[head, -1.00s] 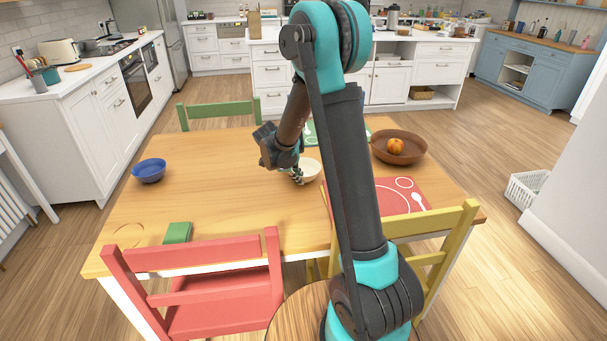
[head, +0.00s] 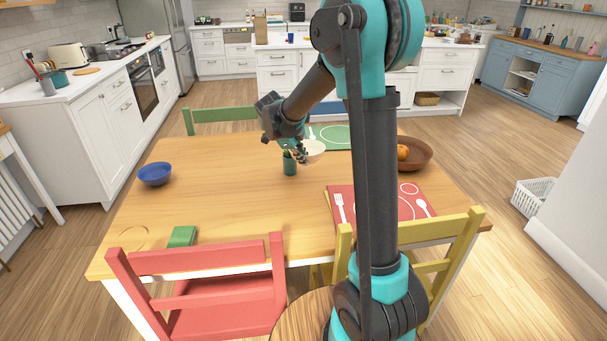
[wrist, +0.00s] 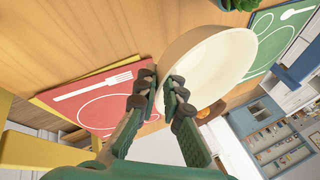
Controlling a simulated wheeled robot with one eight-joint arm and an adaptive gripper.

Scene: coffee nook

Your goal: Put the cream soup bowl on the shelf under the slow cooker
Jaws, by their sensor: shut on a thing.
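The cream soup bowl (head: 314,149) is held by its rim in my gripper (head: 301,153), above the wooden table. In the wrist view the bowl (wrist: 222,62) is tilted and large, and the fingers (wrist: 163,92) are shut on its near edge. It looks empty. I cannot make out the slow cooker; my arm covers part of the far island, so the shelf under it is not clearly in view either.
The table (head: 220,205) bears a blue bowl (head: 155,173), a small green pot (head: 290,165), a brown fruit bowl (head: 417,155), and red (head: 380,203) and green (head: 335,132) placemats. Chairs surround it. The white island (head: 277,72) stands beyond, across open floor.

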